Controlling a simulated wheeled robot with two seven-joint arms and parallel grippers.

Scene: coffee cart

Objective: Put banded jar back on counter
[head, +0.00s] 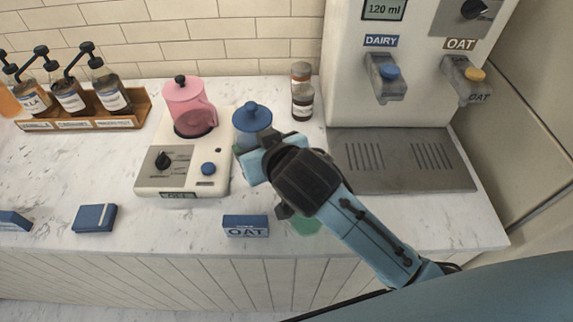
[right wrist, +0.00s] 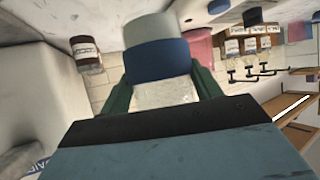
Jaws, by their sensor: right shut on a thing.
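My left gripper is not in view.
A white scale (head: 182,180) carries a pink pitcher (head: 190,108). An OAT block (head: 246,228) is at the front edge. A pale green thing (head: 305,226) is partly hidden. The left counter has free room.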

